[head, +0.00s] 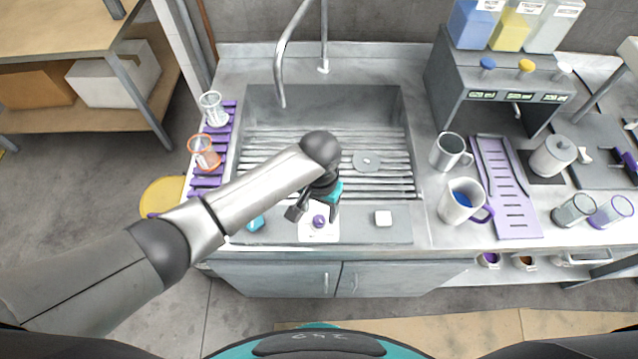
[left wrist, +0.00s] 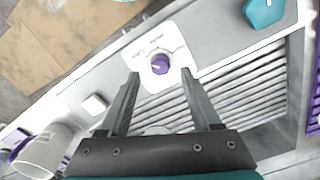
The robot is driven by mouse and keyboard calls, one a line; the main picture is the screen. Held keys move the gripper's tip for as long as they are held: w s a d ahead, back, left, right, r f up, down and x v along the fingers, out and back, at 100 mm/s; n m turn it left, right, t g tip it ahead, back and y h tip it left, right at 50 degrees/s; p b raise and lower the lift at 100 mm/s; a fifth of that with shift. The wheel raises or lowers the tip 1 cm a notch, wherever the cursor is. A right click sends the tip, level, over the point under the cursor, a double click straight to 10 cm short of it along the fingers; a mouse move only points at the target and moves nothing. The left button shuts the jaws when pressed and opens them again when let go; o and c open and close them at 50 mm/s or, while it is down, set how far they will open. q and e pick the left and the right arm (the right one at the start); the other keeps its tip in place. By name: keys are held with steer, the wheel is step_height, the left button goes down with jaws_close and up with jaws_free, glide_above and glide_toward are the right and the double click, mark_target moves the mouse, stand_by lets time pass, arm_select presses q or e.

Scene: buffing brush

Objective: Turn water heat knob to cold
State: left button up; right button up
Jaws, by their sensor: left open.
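The water heat knob (head: 319,221) is a small purple dial on a white plate (head: 310,234) at the sink's front ledge. It also shows in the left wrist view (left wrist: 160,64), with a pale pointer mark and small lettering on the plate that I cannot read clearly. My left gripper (head: 314,210) is just above the knob in the head view. In the left wrist view the open fingers (left wrist: 160,72) lie either side of the knob, apart from it, with nothing between them. My right gripper is not in view.
A teal knob (head: 255,224) and a white square button (head: 383,218) flank the plate. The sink basin (head: 260,110) has a slatted bottom and a tall faucet (head: 281,75). Mugs (head: 462,202) and a dispenser (head: 500,85) stand on the right counter; glasses stand on the left rack.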

mark_target(319, 219)
arm_select(q)
step_height(319, 219, up, 12)
steer(key=shift+f+p, duration=0.15)
steer(key=shift+p, duration=0.25)
stand_by(0.3)
